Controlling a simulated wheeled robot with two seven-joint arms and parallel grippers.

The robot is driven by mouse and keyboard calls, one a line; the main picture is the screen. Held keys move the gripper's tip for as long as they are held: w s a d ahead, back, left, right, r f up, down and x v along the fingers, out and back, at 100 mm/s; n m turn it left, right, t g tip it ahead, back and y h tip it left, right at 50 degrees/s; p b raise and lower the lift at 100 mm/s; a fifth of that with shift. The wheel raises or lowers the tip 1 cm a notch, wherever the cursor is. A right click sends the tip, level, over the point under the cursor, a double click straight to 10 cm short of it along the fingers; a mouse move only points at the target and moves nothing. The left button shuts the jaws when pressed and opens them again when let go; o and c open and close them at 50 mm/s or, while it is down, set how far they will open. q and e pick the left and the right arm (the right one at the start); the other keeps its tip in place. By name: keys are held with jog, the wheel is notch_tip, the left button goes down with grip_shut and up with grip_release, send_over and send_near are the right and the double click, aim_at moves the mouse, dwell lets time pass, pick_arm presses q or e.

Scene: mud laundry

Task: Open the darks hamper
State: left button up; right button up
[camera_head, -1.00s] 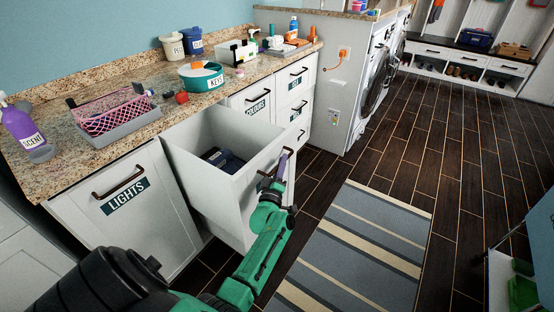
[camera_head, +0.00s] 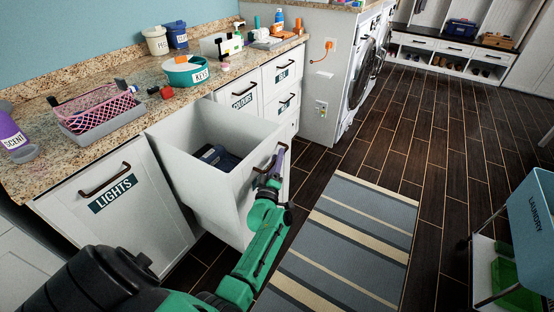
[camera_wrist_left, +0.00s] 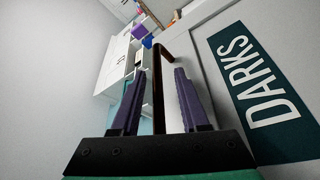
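The darks hamper (camera_head: 210,185) is a white pull-out bin, tilted out from the counter front, with dark cloth (camera_head: 218,157) inside. The wrist view shows its DARKS label (camera_wrist_left: 262,95) beside its dark bar handle (camera_wrist_left: 158,85). My left gripper (camera_head: 275,160) is at the hamper's front, by the handle. In the wrist view its purple fingers (camera_wrist_left: 157,95) stand apart on either side of the handle, with gaps visible. The label is not seen in the head view. My right gripper is not in view.
The LIGHTS hamper (camera_head: 120,205) is shut at left and the COLOURS front (camera_head: 241,101) is shut at right. A pink basket (camera_head: 97,108) stands on the granite counter. A striped rug (camera_head: 345,240) lies on open floor. A blue laundry cart (camera_head: 530,215) stands at the right.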

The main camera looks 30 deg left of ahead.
pick_arm(q)
jog(key=v, duration=1.4)
jog(key=shift+s, duration=0.25)
